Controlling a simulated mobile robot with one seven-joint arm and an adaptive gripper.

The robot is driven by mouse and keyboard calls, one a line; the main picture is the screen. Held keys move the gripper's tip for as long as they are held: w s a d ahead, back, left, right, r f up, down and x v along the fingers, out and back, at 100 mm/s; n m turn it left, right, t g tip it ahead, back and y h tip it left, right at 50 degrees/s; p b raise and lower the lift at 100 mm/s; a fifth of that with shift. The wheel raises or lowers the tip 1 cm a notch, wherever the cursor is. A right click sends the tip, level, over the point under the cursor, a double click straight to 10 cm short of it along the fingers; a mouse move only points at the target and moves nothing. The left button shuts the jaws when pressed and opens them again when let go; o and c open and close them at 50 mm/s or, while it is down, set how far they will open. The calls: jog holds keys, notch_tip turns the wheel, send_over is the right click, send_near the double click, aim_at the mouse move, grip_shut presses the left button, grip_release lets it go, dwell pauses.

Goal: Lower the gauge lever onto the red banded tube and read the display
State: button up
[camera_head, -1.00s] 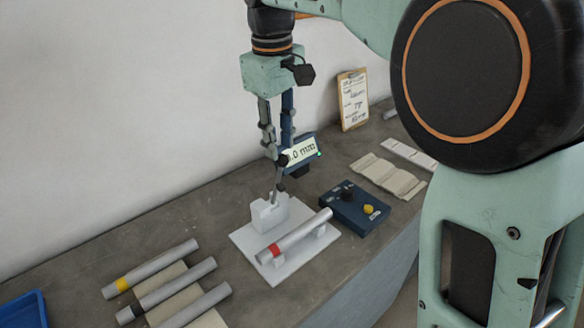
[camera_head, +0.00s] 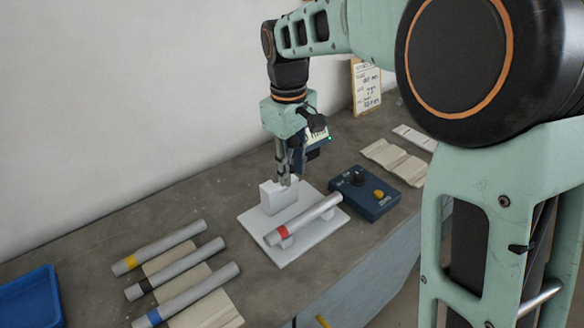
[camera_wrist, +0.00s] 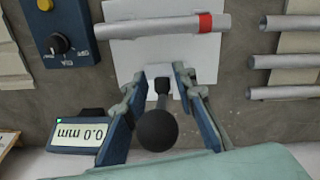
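The red banded tube (camera_head: 305,220) lies on supports on the white gauge plate (camera_head: 262,250); its red band shows in the wrist view (camera_wrist: 205,22). The gauge's white block (camera_head: 279,197) stands behind the tube. The gauge lever, with a black ball knob (camera_wrist: 157,130), points up towards the wrist camera. My gripper (camera_head: 287,180) is low over the block. In the wrist view my gripper (camera_wrist: 159,75) has its fingers apart, one on each side of the lever; I see no clear contact. The display (camera_wrist: 74,138) reads 0.0 mm; in the head view it is partly hidden.
A blue control box (camera_head: 365,193) with a black knob and yellow button sits right of the plate. Yellow, black and blue banded tubes (camera_head: 190,290) lie on a pale rack at the front left. A blue tray (camera_head: 30,298) and a clipboard (camera_head: 366,85) are farther out.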

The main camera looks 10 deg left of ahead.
jog(key=c, duration=0.6)
grip_shut()
jog(key=shift+w, duration=0.15)
